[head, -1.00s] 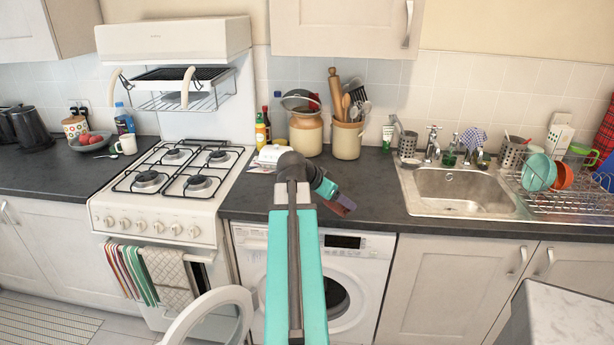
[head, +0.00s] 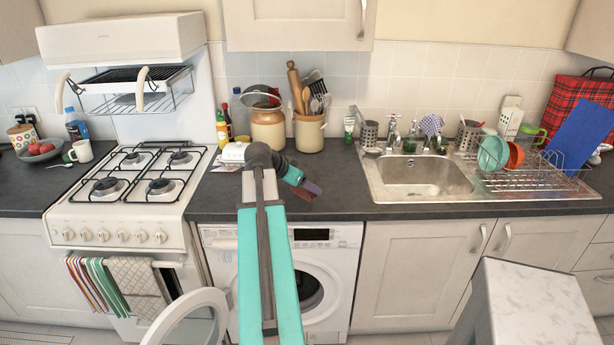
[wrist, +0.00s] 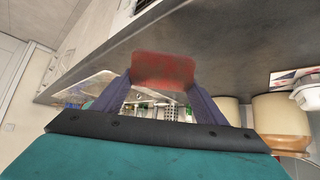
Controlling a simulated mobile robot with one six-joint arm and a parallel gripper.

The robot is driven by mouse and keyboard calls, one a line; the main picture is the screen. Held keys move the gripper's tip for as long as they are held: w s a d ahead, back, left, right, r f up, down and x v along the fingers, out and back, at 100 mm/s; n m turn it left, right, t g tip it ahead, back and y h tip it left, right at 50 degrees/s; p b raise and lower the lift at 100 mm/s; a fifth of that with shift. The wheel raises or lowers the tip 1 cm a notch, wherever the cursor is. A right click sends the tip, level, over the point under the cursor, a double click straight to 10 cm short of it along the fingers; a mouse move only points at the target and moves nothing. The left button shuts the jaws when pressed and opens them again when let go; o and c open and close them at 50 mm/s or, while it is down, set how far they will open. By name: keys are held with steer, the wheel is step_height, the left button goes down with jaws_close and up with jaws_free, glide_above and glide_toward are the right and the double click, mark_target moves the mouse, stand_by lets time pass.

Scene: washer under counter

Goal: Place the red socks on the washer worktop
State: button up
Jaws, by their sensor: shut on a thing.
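The red socks (wrist: 163,68) show as a flat red piece held between the two purple fingers of my gripper (wrist: 162,82) in the wrist view. In the head view my gripper (head: 304,187) points right and slightly down, over the front part of the dark worktop (head: 350,178). The socks are hardly visible there, as a dull reddish patch by the fingers. The white washer (head: 335,262) stands under this worktop, with its round door (head: 190,318) swung open to the left. My arm covers part of the washer front. I cannot tell the exact height of the socks above the worktop.
The stove (head: 130,185) is left of the washer. The sink (head: 420,178) is to the right. The worktop between gripper and sink is clear.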

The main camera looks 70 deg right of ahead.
steer(key=w+d+p, duration=0.1)
steer(key=d, duration=0.2)
steer(key=d+p, duration=0.1)
steer(key=d, duration=0.3)
steer(key=w+d+f+p, duration=0.1)
steer(key=d, duration=0.3)
steer(key=shift+w+d, duration=0.1)
steer(key=shift+w, duration=0.25)
steer(key=shift+f+p, duration=0.2)
steer(key=shift+p, duration=0.1)
steer(key=shift+f+p, duration=0.7)
steer(key=shift+f, duration=0.9)
steer(key=shift+f, duration=0.1)
steer(key=o, duration=1.1)
steer(key=shift+c, duration=0.2)
